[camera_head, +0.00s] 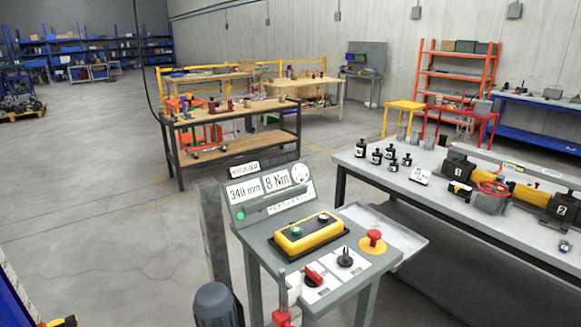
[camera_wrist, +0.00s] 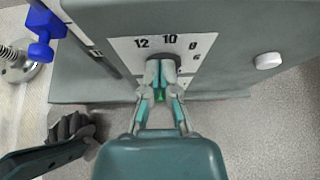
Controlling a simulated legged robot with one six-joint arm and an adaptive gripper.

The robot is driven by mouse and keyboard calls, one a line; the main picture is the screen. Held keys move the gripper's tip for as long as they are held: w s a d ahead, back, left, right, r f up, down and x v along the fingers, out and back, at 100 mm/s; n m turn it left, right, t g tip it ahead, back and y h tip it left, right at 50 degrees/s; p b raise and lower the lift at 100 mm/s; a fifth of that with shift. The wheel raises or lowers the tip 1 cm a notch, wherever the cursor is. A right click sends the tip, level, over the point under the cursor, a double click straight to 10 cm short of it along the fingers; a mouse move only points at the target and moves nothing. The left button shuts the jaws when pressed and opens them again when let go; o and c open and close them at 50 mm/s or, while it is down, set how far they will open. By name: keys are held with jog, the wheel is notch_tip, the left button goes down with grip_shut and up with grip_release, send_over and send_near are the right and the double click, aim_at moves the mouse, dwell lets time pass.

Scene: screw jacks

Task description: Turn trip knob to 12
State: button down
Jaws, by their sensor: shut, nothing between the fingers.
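In the wrist view, a white dial plate (camera_wrist: 120,44) on a grey panel carries the numbers 12, 10, 8 and 6, with 12 at the left. A dark knob (camera_wrist: 163,57) shows as a small dark patch in its middle, mostly hidden behind my fingertips. My gripper (camera_wrist: 160,78) is shut with its tips in front of the knob. I cannot tell whether they touch it. The knob's pointer is hidden, so its setting cannot be read. My gripper does not show in the head view.
The wrist view shows a white round button (camera_wrist: 268,60) right of the dial and a blue handle (camera_wrist: 46,34) at upper left. The head view shows a control console (camera_head: 250,240) reading 340 mm and 8 Nm, beside a workbench (camera_head: 375,172) with several black jacks.

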jog(key=shift+r, duration=0.2)
jog(key=s+d, duration=0.3)
jog(key=s, duration=0.2)
jog(key=shift+d, duration=0.25)
